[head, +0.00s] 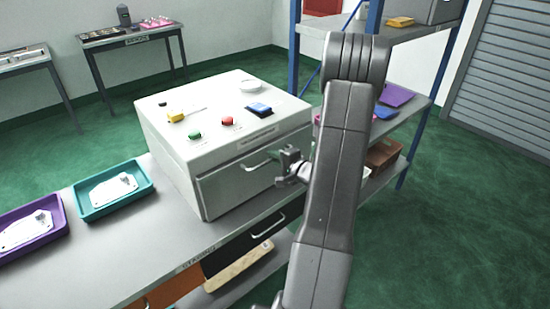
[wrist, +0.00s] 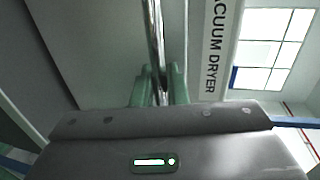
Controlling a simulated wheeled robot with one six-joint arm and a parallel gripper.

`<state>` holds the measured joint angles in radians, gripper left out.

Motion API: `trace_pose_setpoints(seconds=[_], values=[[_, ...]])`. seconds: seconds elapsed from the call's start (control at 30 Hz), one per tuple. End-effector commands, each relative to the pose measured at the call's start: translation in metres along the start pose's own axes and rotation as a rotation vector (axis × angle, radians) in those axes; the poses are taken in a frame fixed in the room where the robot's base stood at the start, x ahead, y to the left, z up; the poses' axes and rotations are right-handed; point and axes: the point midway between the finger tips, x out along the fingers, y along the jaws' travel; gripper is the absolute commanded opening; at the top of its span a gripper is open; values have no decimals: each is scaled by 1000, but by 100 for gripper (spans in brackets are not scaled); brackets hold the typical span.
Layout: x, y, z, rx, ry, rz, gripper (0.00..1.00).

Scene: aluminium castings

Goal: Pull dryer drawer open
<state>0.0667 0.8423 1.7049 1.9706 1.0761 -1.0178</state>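The vacuum dryer is a white box (head: 175,140) on the bench in the head view. Its grey drawer front (head: 225,187) looks flush with the box, so the drawer appears closed. A metal bar handle (head: 254,167) crosses the upper part of the drawer front. My gripper (head: 283,158) is at the handle's right end. In the wrist view, the shiny handle (wrist: 154,35) runs between the greenish fingers of my gripper (wrist: 160,88), which sit close on both sides of it. The finger contact itself is partly hidden by the gripper body.
Teal (head: 82,210) and purple (head: 50,234) trays with castings lie on the bench left of the dryer. A lower bench drawer with a handle (head: 268,228) is below. A blue-post shelf (head: 375,18) stands behind my arm at the right. Green floor is free at the right.

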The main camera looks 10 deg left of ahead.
Motion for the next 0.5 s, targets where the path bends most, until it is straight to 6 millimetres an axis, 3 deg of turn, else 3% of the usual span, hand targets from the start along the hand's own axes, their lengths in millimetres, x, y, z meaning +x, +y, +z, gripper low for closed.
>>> trace_pose_setpoints(seconds=[0.27, 0.5], values=[[-6, 3, 0, 0, 1, 1, 0], [-42, 15, -1, -2, 5, 0, 0]])
